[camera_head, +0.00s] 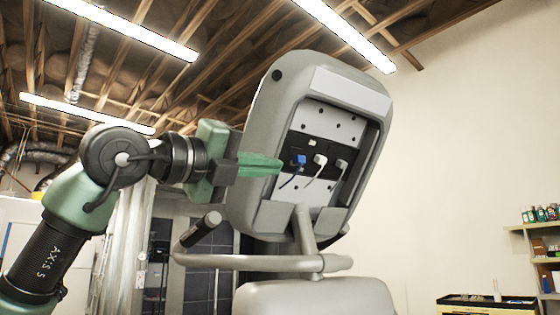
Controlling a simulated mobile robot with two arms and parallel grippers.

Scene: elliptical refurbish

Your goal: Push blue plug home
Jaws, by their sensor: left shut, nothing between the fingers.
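The blue plug (299,160) is at the left of a row of plugs on the black strip inside the open back of a grey console (262,125). A dark cable hangs from it. A white plug (320,159) and a grey plug (341,164) stand to its right, each with a cable. I cannot tell how deep the blue plug sits. My left gripper (281,165) is shut and empty, its green fingers pointing right. The fingertips are just left of the blue plug in the picture; I cannot tell whether they touch. My right gripper is not in view.
The console's raised rim surrounds the recess. A grey handlebar (265,263) with a dark grip (197,232) crosses below my left arm. Shelves with bottles (540,214) and a yellow-black cart (487,304) stand at the far right. The space right of the console is clear.

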